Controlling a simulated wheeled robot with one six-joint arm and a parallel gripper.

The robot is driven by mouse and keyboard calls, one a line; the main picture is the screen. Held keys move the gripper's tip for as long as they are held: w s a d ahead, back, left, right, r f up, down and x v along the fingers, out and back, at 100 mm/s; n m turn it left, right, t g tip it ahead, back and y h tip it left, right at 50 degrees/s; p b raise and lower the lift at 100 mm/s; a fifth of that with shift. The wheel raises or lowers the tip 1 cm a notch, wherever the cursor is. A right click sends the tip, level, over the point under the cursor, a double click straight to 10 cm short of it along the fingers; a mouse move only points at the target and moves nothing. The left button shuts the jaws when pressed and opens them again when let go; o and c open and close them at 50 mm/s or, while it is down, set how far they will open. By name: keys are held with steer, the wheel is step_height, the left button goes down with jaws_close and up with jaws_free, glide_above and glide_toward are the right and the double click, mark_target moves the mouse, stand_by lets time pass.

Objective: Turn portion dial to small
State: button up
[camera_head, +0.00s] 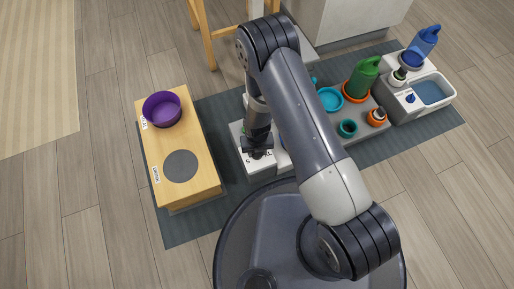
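My arm reaches across the middle of the view and my gripper (257,150) points down over the front of a white dispenser unit (262,169). The gripper's fingertips are dark and small here, and I cannot tell whether they are open or shut. Small dark markings show on the unit's top beside the fingertips. The portion dial cannot be made out; the gripper covers the spot around the markings. My arm also hides much of the unit's right side and back.
A wooden stand (203,150) with a purple bowl (162,110) and a dark round pad (181,166) is left.

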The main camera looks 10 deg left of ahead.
steer(key=shift+r+n+p, duration=0.35)
steer(key=shift+n+p, duration=0.45)
steer(key=shift+p, duration=2.9)
steer(key=p, duration=0.3)
steer(key=shift+f+n, duration=0.1)
steer(key=shift+n, duration=0.2)
steer(key=shift+f+p, duration=0.25)
steer(key=shift+p, duration=0.55)
steer(key=o, duration=1)
steer(key=shift+c, duration=0.2)
steer(key=shift+r, duration=0.1)
step_height(320, 180, up, 11)
steer(key=p, duration=0.3)
steer(key=shift+f, duration=0.2)
